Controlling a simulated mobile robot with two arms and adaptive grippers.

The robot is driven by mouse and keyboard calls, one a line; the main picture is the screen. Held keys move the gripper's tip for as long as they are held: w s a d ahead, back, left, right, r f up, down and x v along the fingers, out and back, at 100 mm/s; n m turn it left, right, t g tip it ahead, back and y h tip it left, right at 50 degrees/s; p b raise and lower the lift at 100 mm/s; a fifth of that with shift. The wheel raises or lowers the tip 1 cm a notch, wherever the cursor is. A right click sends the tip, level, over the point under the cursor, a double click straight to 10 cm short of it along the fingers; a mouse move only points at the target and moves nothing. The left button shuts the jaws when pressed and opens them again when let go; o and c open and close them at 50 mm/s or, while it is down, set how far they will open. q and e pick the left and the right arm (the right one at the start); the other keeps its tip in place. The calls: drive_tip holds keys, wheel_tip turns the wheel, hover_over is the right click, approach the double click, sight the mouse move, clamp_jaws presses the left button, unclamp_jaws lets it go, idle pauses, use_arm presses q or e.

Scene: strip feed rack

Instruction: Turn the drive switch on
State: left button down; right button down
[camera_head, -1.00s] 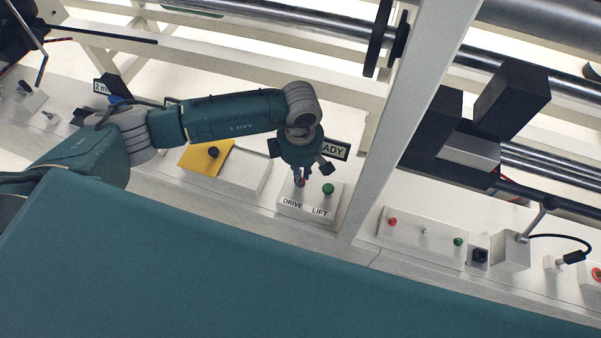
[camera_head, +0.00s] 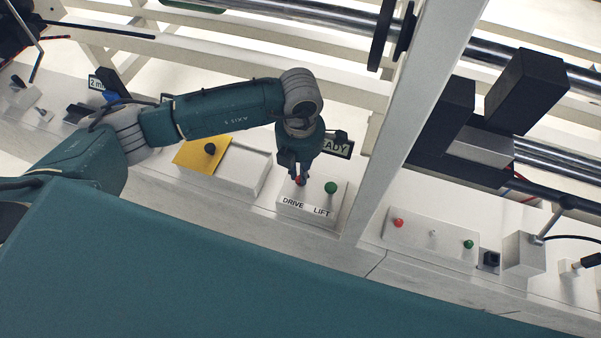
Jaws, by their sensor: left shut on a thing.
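The drive switch (camera_head: 299,181) is a small control with a red tip, above the DRIVE label on a white switch box (camera_head: 308,210). A green lift button or knob (camera_head: 331,188) sits to its right, above the LIFT label. My left gripper (camera_head: 300,177) points down over the DRIVE side of the box and is shut on the drive switch. The arm and fingers hide most of the switch, so its position cannot be told. My right gripper is not in view.
A READY display (camera_head: 338,147) stands behind the gripper, partly covered. A yellow plate with a black knob (camera_head: 194,157) lies left. A white post (camera_head: 415,120) rises close on the right. Another panel (camera_head: 428,244) with red and green buttons lies farther right.

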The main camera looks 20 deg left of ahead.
use_arm(q)
drive_tip(key=n+b, duration=0.1)
drive_tip(key=n, duration=0.2)
drive_tip(key=shift+n, duration=0.4)
drive_tip(key=shift+r+n+b, duration=0.1)
drive_tip(key=shift+n+b, duration=0.4)
drive_tip(key=shift+n, duration=1.3)
drive_tip(key=shift+a, duration=0.1)
drive_tip(key=c, duration=1.8)
unclamp_jaws()
drive_tip(key=shift+s, duration=0.1)
drive_tip(key=shift+o, duration=0.2)
wheel_tip(320, 180, up, 12)
